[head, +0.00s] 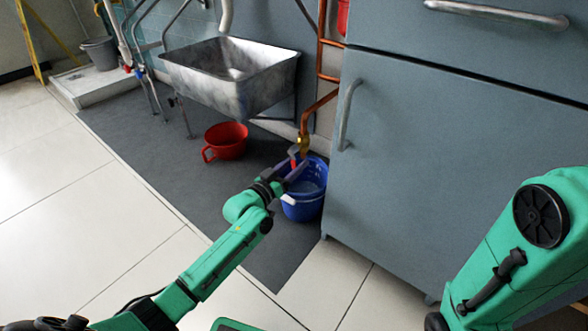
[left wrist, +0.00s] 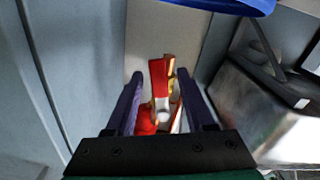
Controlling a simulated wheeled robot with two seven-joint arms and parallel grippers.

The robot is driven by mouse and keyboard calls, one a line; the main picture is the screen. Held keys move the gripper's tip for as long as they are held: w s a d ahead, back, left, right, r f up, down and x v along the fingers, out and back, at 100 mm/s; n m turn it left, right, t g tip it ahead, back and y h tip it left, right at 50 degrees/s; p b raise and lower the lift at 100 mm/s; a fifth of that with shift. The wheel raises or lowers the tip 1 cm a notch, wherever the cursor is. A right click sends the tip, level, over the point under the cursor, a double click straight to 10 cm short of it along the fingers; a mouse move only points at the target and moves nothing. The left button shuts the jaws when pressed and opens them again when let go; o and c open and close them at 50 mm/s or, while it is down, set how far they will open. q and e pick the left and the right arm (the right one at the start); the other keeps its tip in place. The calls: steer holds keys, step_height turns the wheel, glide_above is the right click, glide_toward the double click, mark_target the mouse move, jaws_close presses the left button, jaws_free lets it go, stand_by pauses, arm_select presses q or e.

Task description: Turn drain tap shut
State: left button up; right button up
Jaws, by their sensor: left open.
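The drain tap is brass (head: 302,145) with a red lever handle (head: 294,162), at the lower end of a copper pipe. My left gripper (head: 291,174) is at the tap, above the blue bucket. In the left wrist view the red handle (left wrist: 158,78) lies between my two open dark fingers, with brass (left wrist: 171,86) just beside it. I see a gap on each side of the handle, and the fingers do not look closed on it. My right arm shows at the right of the head view, but its gripper is out of the picture.
A blue bucket (head: 303,207) stands below the tap, close to a grey cabinet (head: 440,170) on the right. A metal sink (head: 225,85) hangs to the left, with a red bucket (head: 226,141) beneath it.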

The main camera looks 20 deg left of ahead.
arm_select(q)
jaws_close()
stand_by(1.4)
